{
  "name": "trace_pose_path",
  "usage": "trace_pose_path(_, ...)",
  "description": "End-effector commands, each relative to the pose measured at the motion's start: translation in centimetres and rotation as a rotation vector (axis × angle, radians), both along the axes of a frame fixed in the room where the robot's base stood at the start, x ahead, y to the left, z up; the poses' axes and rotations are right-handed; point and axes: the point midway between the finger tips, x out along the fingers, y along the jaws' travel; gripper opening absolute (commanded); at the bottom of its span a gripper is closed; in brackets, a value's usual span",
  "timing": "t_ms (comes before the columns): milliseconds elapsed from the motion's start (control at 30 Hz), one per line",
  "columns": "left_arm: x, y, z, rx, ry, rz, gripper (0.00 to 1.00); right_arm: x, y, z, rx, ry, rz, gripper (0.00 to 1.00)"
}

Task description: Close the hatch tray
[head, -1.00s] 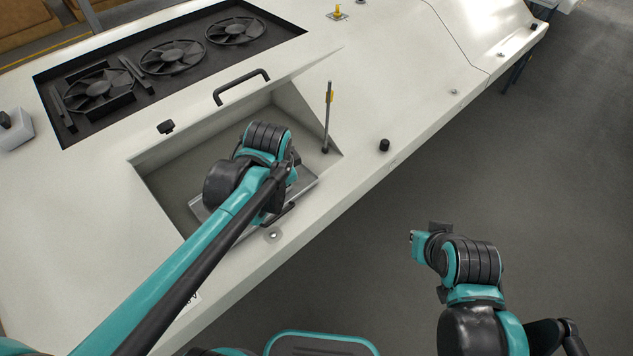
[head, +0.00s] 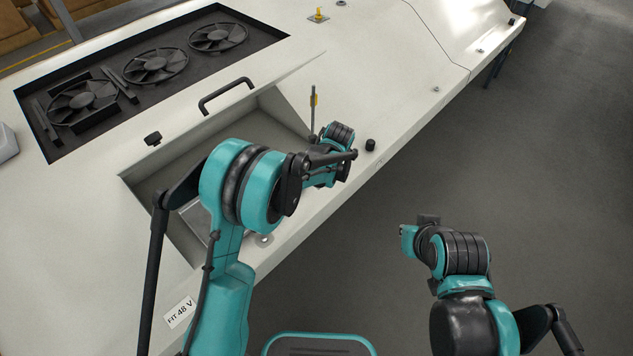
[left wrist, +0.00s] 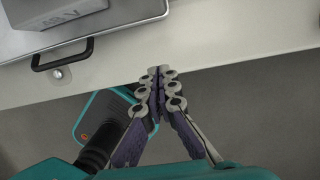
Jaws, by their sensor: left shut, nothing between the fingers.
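The hatch tray (left wrist: 135,14) is a grey metal tray with a dark bar handle (left wrist: 64,56) on its front; it shows at the top left of the left wrist view, and a grey block (left wrist: 62,10) marked 48 V lies in it. In the head view my left arm hides most of the tray, inside the hatch recess (head: 150,175). My left gripper (left wrist: 158,72) is shut and empty, with its tips over the bench's front edge, right of the tray handle and apart from it. My right arm hangs over the floor at the right; its fingers do not show.
A thin rod (head: 313,112) with a yellow mark stands at the recess's right corner, near my left wrist. A black knob (head: 370,145) is close by on the bench (head: 400,110). A black handle (head: 225,95) and a fan bay (head: 150,70) lie behind. Floor at right is clear.

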Motion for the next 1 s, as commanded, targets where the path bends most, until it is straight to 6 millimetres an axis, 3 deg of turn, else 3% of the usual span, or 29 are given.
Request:
trace_pose_path(100,0.5,0.5,-3.0,0.000,0.000,0.002,0.00,0.0,0.0,-1.4,0.000,0.000,0.000,0.00)
trace_pose_path(367,1.4,1.7,-7.9,-0.001,-0.002,0.004,0.00,0.0,0.0,-3.3,0.000,0.000,0.000,0.00)
trace_pose_path(600,3.5,4.1,-7.4,-0.001,-0.002,0.005,0.00,0.0,0.0,-4.2,0.000,0.000,0.000,0.00)
trace_pose_path(1000,3.8,4.5,-7.2,-0.001,-0.001,0.003,0.00,0.0,0.0,-4.2,0.000,0.000,0.000,0.00)
